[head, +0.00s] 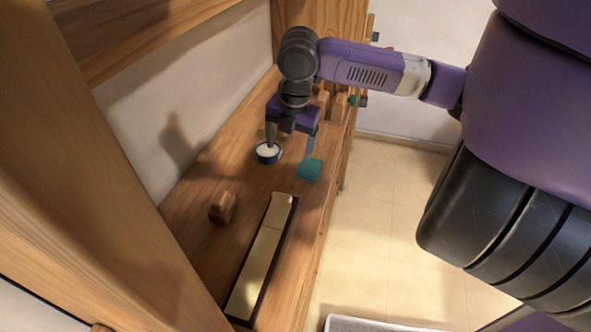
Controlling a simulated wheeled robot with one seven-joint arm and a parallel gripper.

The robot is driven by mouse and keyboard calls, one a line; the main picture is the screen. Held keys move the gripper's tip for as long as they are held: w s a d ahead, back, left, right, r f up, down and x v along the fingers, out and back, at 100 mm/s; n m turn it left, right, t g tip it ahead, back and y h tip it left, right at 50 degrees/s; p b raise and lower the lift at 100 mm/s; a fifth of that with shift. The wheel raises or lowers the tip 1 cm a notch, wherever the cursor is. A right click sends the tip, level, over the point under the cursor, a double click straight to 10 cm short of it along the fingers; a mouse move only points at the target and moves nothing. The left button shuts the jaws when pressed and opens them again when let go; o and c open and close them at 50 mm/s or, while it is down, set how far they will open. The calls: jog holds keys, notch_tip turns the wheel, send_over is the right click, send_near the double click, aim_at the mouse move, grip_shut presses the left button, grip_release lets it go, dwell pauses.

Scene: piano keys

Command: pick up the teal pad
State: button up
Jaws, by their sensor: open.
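The teal pad (309,171) lies on the wooden bench near its right edge, just past the far end of the cream key strip. My gripper (290,152) points down from the purple arm. Its jaws are open, with one finger near the round blue-rimmed dish and the other at the far side of the pad. I cannot tell whether that finger touches the pad. Nothing shows between the fingers.
A round dish with a white top (268,153) stands left of the pad. A small wooden block (222,207) sits nearer on the bench. A dark-framed cream key strip (262,250) runs along the right side. Wooden pieces (341,104) stand behind my gripper. A wooden post (80,180) rises at left.

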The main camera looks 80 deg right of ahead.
jog(key=g, duration=0.2)
send_near(310, 165)
jog(key=shift+f, duration=0.4)
jog(key=shift+s+f, duration=0.2)
jog(key=f, duration=0.5)
jog(key=d+f, duration=0.1)
jog(key=f, duration=0.1)
jog(key=shift+d+f+p, duration=0.1)
jog(key=shift+f+p, duration=0.05)
jog(key=shift+p, duration=0.15)
jog(key=c, duration=1.6)
jog(key=shift+o, duration=0.2)
notch_tip(310, 165, up, 20)
